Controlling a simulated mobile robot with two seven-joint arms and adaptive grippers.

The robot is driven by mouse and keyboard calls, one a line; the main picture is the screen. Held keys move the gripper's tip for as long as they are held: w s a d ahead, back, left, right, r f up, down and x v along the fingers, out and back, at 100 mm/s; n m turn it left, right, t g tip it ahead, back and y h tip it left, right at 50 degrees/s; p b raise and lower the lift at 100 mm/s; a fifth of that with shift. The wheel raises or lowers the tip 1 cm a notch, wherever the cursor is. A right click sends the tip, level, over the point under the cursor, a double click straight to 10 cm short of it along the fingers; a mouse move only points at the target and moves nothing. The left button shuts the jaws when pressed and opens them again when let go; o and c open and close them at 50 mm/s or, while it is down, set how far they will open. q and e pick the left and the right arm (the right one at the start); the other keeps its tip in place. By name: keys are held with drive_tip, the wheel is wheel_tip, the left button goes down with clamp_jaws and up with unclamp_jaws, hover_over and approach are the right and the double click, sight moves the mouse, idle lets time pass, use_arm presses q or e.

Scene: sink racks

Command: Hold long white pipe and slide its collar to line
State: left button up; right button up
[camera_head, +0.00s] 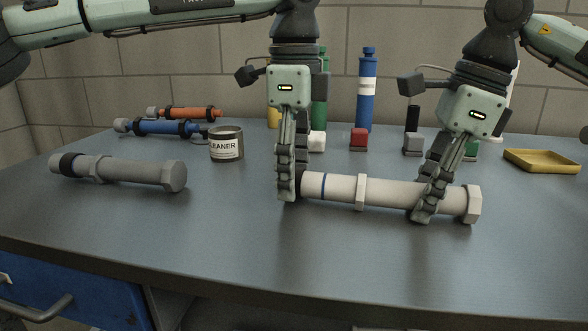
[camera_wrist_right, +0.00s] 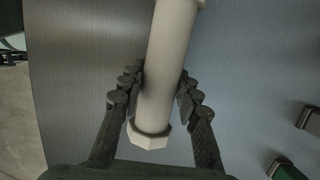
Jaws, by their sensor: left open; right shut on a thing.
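The long white pipe (camera_head: 398,193) lies across the bench, with a hexagonal nut at its right end and a dark end at its left. Its white collar (camera_head: 361,191) sits around the pipe near the middle. A blue line (camera_head: 323,186) rings the pipe left of the collar, with a clear gap between them. My right gripper (camera_head: 424,213) is shut on the pipe near its nut end; the right wrist view shows its fingers (camera_wrist_right: 160,95) on both sides of the pipe (camera_wrist_right: 172,50). My left gripper (camera_head: 288,192) is open at the pipe's dark left end, partly hiding it.
A grey pipe (camera_head: 120,171) lies on the left, near a cleaner tin (camera_head: 227,144). Orange (camera_head: 186,113) and blue (camera_head: 160,127) tools lie behind. Bottles, small blocks and a yellow tray (camera_head: 541,161) stand toward the back. The bench front is clear.

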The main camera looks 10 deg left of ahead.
use_arm(q)
drive_tip(key=shift+f, duration=0.65)
drive_tip(key=c, duration=1.1)
